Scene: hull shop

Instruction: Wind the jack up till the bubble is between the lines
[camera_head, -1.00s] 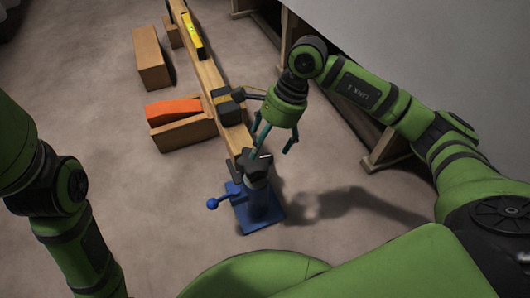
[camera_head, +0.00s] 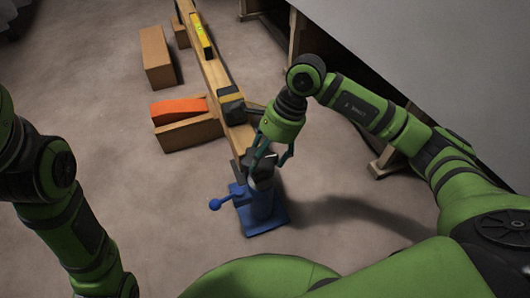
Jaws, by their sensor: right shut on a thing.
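The blue jack (camera_head: 262,212) stands upright on the floor under the near end of a long wooden beam (camera_head: 213,72). A blue handle with a ball end (camera_head: 215,204) sticks out from its left side. The jack's dark knob on top is largely hidden by my right gripper (camera_head: 268,160), whose fingers come down from above and are shut on it. The yellow spirit level (camera_head: 201,38) lies on the beam toward its far end. Its bubble and lines are too small to make out. My left arm shows at the left, but its gripper is out of view.
An orange piece (camera_head: 178,107) lies on a wooden block (camera_head: 188,133) left of the beam. Another block (camera_head: 157,58) stands farther back. A large grey panel (camera_head: 420,50) rises at right. Floor left of the jack is clear.

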